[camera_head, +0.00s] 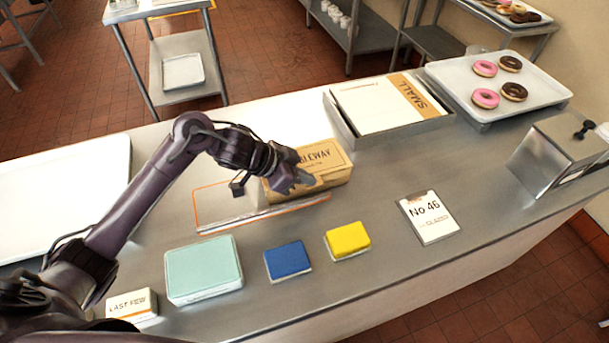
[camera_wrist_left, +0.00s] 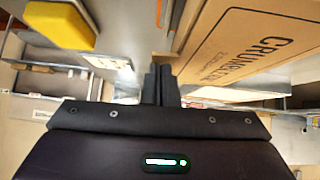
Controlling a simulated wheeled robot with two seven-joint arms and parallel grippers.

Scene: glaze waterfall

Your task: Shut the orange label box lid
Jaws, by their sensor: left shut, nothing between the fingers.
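My left gripper (camera_head: 300,181) is shut and empty, in front of a brown cardboard box (camera_head: 335,178) with dark printed lettering. The box stands on the counter, and the arm hides its left part. In the left wrist view the shut fingertips (camera_wrist_left: 160,80) are close beside the brown box (camera_wrist_left: 245,50); I cannot tell whether they touch. I cannot make out a raised lid. My right gripper is not in view.
Teal (camera_head: 203,267), blue (camera_head: 287,260) and yellow (camera_head: 348,240) boxes lie in front. A No 46 card (camera_head: 430,217), a donut tray (camera_head: 540,98) and a metal dispenser (camera_head: 550,160) are to the right.

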